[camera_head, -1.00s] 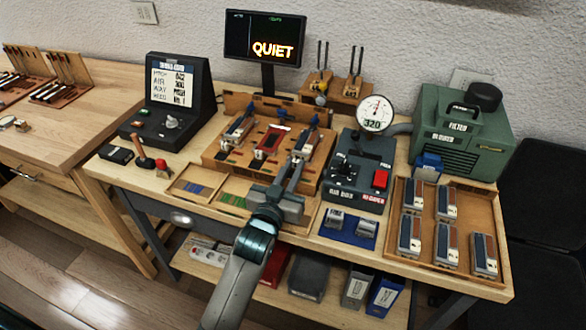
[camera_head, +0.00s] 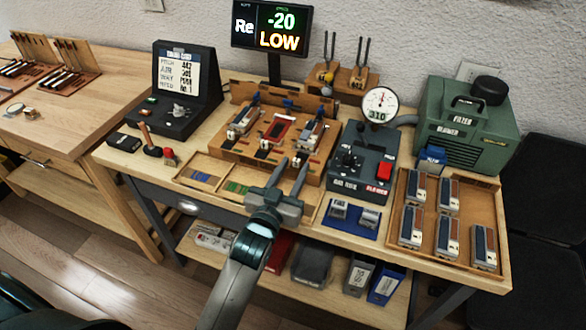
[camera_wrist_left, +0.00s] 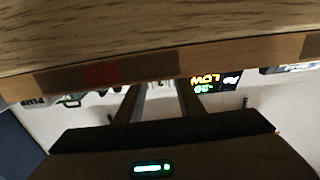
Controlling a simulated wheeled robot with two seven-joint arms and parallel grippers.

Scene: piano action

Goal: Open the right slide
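The wooden jig (camera_head: 225,152) on the bench carries three slide units side by side. The right slide (camera_head: 312,130) is a grey metal unit with a blue-tipped part behind it. The middle one (camera_head: 277,130) has a red plate, and the left one (camera_head: 243,121) is grey. In the left wrist view the fingers (camera_wrist_left: 160,98) also show apart, below a wooden edge. My right gripper is not in view.
A display (camera_head: 271,30) reads "Re -20 LOW". The air box (camera_head: 362,160) with a gauge (camera_head: 380,104) reading 310 stands right of the jig. A tray of reed blocks (camera_head: 481,215) is at the far right, and a blue mat (camera_head: 350,219) lies at the front.

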